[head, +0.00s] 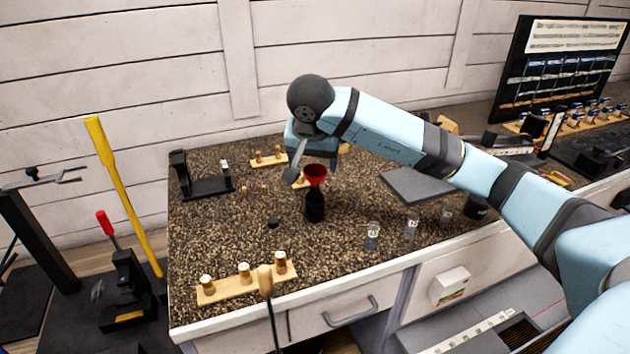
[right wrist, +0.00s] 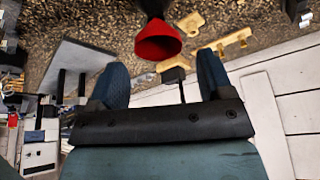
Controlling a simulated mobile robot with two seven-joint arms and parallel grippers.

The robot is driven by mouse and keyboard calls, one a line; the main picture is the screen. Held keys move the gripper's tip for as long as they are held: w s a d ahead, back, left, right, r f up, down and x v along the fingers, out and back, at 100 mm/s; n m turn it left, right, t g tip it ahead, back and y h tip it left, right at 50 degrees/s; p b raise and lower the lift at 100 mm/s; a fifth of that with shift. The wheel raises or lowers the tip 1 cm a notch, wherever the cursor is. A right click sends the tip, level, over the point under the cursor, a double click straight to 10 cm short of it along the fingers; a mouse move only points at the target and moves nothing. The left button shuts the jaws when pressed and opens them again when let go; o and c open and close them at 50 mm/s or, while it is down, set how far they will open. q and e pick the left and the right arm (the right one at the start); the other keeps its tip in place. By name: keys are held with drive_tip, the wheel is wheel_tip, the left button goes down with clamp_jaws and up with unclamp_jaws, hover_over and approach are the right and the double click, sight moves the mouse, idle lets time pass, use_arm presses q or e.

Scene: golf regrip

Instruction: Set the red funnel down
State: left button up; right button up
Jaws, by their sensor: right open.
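The red funnel (head: 315,173) stands in the mouth of a black bottle (head: 315,205) on the speckled counter, seen in the head view. In the right wrist view the funnel (right wrist: 157,40) is just beyond the fingertips, its wide rim facing the camera. My right gripper (right wrist: 160,75) is open, with its two blue fingers apart and nothing between them. In the head view the right gripper (head: 305,160) is behind and above the funnel, partly hidden by its own wrist. My left gripper is not in view.
Small clear cups (head: 372,235) stand right of the bottle near the counter's front. A wooden block with corks (head: 245,283) lies at the front left. A black stand (head: 205,185) is at the back left, and a dark flat plate (head: 415,187) lies at right.

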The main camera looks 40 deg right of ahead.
sight(314, 174)
drive_tip(key=x, duration=0.6)
drive_tip(key=shift+w+f, duration=0.1)
drive_tip(key=shift+f, duration=0.3)
drive_tip(key=c, duration=0.9)
drive_tip(key=shift+r, duration=0.1)
wheel_tip(314, 174, up, 19)
drive_tip(key=p, duration=0.2)
drive_tip(key=s+d+f+n+y, duration=0.1)
drive_tip(key=d+f+n, duration=0.2)
drive_tip(key=d+f, duration=0.5)
drive_tip(key=shift+t, duration=0.3)
drive_tip(key=f, duration=0.4)
drive_tip(key=d+f, duration=0.1)
drive_tip(key=f, duration=0.4)
drive_tip(key=d+f, duration=0.1)
drive_tip(key=f, duration=0.3)
drive_tip(key=shift+s+f, duration=0.2)
drive_tip(key=shift+f, duration=2.45)
